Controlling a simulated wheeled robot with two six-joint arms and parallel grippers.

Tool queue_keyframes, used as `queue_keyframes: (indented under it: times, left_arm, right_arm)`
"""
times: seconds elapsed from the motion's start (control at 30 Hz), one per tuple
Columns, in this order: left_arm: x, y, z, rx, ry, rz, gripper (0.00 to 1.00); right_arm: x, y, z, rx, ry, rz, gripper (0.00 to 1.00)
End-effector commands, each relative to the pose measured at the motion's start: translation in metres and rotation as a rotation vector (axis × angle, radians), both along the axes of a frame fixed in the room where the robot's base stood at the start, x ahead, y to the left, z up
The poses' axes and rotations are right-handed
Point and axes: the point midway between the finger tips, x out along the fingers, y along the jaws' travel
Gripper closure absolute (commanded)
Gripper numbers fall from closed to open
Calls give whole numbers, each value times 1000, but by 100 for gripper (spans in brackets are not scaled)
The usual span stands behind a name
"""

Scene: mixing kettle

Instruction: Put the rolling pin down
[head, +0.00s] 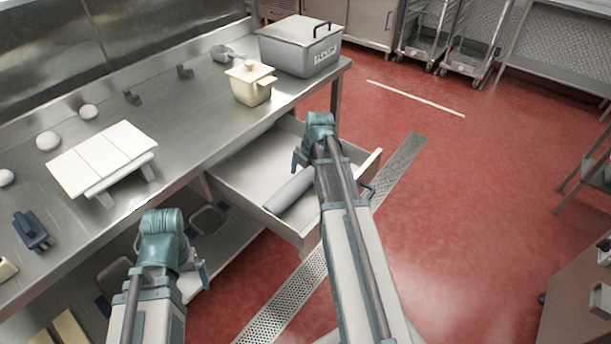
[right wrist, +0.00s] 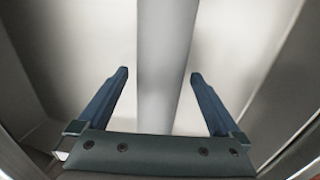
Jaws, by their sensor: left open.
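The rolling pin (head: 291,189) is a grey cylinder lying in the open drawer (head: 240,171) under the counter. My right gripper (head: 298,162) is over the drawer, its fingers mostly hidden by the arm. In the right wrist view, the pin (right wrist: 166,65) runs between the two dark blue fingers of my right gripper (right wrist: 160,74). The fingers stand apart, with a gap on each side of the pin. Whether the fingertips reach down beside it, I cannot tell. My left gripper (head: 204,272) is open and empty, low in front of the counter.
On the steel counter (head: 190,120) stand a white slatted stand (head: 103,158), a cream pot (head: 250,83), a grey lidded box (head: 300,47), a scoop (head: 228,54) and several pale balls. A lower shelf with bins is under the counter.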

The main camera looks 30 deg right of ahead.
Motion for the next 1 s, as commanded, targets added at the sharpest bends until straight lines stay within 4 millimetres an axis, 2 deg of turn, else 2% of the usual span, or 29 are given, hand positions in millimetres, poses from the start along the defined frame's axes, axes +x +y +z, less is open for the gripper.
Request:
queue_keyframes:
  times: [0.27, 0.47, 0.67, 1.0]
  left_arm:
    - [0, 0, 1, 0, 0, 0, 0]
    - [0, 0, 12, 0, 0, 0, 0]
    - [0, 0, 35, 0, 0, 0, 0]
    - [0, 0, 86, 0, 0, 1, 0]
  right_arm:
    - [0, 0, 1, 0, 0, 0, 0]
    - [-1, 0, 12, 0, 0, 0, 0]
    - [-5, -2, 35, 0, 0, -1, 0]
    - [-15, -6, 86, 0, 0, -1, 0]
